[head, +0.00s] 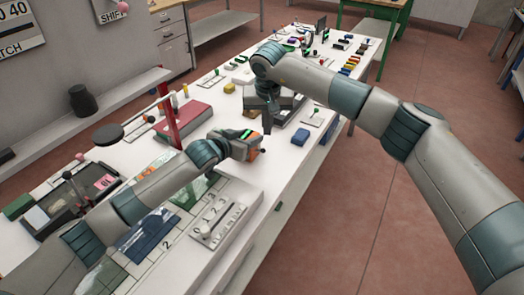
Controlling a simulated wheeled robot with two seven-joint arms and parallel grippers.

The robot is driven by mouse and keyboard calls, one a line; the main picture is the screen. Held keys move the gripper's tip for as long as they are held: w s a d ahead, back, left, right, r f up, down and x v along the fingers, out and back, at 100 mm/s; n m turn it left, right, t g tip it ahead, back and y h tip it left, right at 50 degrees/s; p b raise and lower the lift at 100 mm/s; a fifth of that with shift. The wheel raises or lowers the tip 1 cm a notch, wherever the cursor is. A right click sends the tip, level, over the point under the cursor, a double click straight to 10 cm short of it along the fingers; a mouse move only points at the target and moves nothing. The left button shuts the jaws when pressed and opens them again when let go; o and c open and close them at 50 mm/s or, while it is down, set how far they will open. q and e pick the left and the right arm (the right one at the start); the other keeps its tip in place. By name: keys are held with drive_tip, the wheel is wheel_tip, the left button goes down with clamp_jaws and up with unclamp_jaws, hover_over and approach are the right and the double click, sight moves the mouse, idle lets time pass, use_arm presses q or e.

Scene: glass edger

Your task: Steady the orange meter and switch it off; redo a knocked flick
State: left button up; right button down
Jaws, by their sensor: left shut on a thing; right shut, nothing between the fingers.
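The orange meter (254,154) is on the white bench near the middle of the view, mostly covered by my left gripper. My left gripper (248,148) reaches in from the left and is shut on the meter. A small dark knob (263,151) shows at the meter's right side; whether it is the switch, I cannot tell. My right gripper (267,128) is shut and empty, pointing down just above and beyond the meter. The gap between its tips and the meter is hard to judge. The meter's face and switch position are hidden.
A red block-like stand (187,118) is left of the meter. A grey numbered panel (213,222) is at the near edge. Many small items crowd the far bench.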

use_arm(q)
drive_tip(key=o, duration=1.3)
drive_tip(key=v, duration=1.2)
